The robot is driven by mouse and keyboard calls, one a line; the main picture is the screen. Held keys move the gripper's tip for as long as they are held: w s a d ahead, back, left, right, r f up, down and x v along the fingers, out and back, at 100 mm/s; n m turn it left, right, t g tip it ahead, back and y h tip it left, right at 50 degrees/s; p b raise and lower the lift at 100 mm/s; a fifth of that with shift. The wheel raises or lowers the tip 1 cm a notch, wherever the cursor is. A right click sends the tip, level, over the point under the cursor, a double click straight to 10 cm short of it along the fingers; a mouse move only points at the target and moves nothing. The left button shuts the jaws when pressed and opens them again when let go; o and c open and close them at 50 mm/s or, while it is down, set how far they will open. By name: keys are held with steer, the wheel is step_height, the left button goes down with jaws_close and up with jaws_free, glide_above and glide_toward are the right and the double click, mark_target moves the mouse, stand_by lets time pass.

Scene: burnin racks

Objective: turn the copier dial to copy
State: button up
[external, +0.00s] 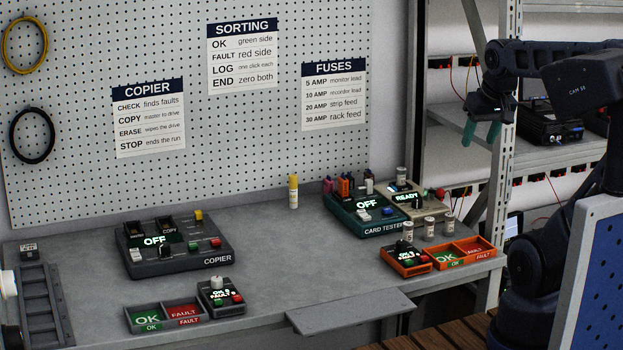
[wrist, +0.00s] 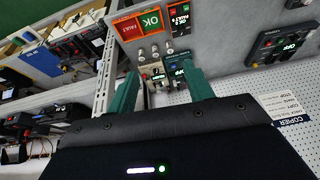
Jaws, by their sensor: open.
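The copier (external: 175,262) is a dark box on the left part of the bench. Its display reads OFF, and white, green, red and yellow controls and a dark dial (external: 166,251) sit on its top. The dial's setting is too small to tell. In the wrist view the copier (wrist: 284,45) shows at the upper right, partly cut off. My gripper (external: 481,133) has green fingers and hangs in the air at the right, beside the shelf rack and far from the copier. In the wrist view my gripper (wrist: 162,92) is open with nothing between its fingers.
A card tester (external: 375,216) and an orange tray (external: 466,252) stand at the bench's right. An OK/FAULT tray (external: 166,316) and a small counter box (external: 220,298) stand in front of the copier. A yellow-capped tube (external: 293,191) stands mid-bench. The bench's middle is clear.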

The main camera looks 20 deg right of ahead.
steer(key=w+a+r+m, duration=0.1)
steer(key=w+a+r, duration=0.15)
steer(key=w, duration=0.35)
steer(key=w+a+r+m+g+y, duration=0.1)
steer(key=w+a, duration=0.3)
steer(key=w, duration=0.2)
steer(key=w+a+r+m, duration=0.1)
steer(key=w+a+r, duration=0.1)
steer(key=w+a, duration=0.3)
steer(key=w+a+f+m+g, duration=0.2)
steer(key=w+a+f, duration=0.1)
steer(key=w+a, duration=1.2)
steer(key=m+g+h, duration=0.1)
steer(key=m, duration=0.3)
glide_above(163, 245)
step_height(163, 245, down, 23)
step_height(163, 245, down, 10)
steer(key=shift+r, duration=0.1)
